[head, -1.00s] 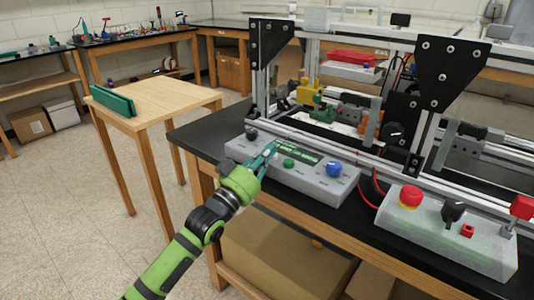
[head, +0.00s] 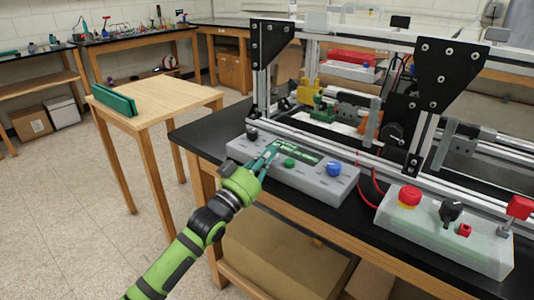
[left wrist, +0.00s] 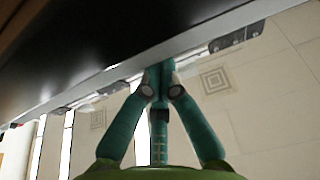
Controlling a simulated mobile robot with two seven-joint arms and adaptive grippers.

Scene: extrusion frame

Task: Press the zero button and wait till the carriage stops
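A grey control box (head: 310,187) sits on the black bench top, with a small green-lit display (head: 301,154), a green button (head: 289,163), a blue knob (head: 333,169) and a black knob (head: 252,133). Its labels are too small to read, so I cannot tell which is the zero button. My left gripper (head: 272,151) is at the display's left end, left of the green button; I cannot tell whether it touches the box. In the left wrist view its teal fingers (left wrist: 160,70) meet at the tips, with nothing visible between them. The carriage cannot be clearly singled out on the frame. My right gripper is not visible.
The extrusion frame with black brackets (head: 449,72) rises behind the box. A second box with a red mushroom button (head: 409,196) stands to the right, with red cables (head: 366,184) between. A wooden table (head: 165,98) holding a green block (head: 113,101) is at left.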

